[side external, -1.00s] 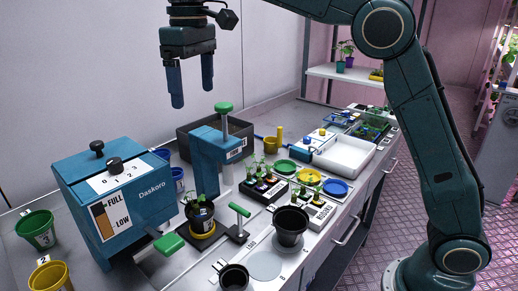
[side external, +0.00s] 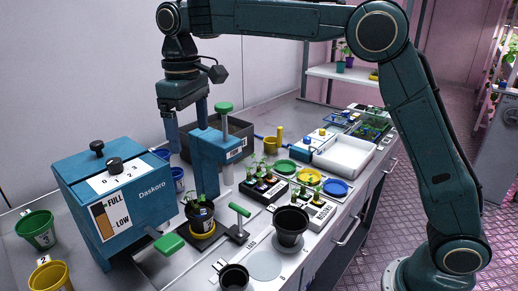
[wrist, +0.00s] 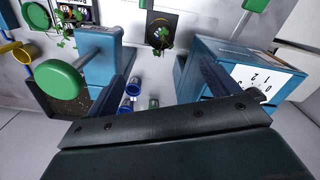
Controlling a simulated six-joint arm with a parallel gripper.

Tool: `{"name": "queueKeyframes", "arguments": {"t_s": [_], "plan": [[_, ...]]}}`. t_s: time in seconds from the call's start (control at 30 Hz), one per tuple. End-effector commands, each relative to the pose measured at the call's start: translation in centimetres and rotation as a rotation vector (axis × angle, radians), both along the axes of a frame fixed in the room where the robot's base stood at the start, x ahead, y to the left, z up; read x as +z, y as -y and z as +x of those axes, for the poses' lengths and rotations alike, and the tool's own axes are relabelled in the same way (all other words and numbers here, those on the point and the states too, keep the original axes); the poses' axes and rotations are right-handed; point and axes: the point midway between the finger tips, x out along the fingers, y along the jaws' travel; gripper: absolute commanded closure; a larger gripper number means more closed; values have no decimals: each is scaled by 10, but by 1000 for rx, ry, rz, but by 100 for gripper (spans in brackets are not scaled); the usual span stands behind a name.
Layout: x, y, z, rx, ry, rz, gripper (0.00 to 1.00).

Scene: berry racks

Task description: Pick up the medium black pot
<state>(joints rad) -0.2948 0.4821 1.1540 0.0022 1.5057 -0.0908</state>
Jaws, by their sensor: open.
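Two empty black pots stand at the bench's front edge in the side view. The larger black pot (side external: 290,228) is right of a pale round mark, and a smaller black pot (side external: 234,280) is left of it, cut by the frame bottom. I cannot tell from labels which is medium.
The blue press (side external: 210,155) with a green knob (side external: 223,107) stands close to my fingers. A blue Daskoro box (side external: 118,198) is left of them. Blue pots (wrist: 133,86) lie below. Seedling blocks (side external: 263,187), coloured saucers (side external: 285,166) and a white tray (side external: 343,155) stand right.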

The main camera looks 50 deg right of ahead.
Motion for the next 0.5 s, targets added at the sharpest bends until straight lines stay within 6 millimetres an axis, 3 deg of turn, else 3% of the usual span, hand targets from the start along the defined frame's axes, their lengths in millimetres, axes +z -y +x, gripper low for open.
{"name": "queueKeyframes", "arguments": {"t_s": [0.3, 0.5], "plan": [[-71, 0, -1, 0, -5, -2, 12], [-89, 0, 0, 0, -1, 0, 12]]}}
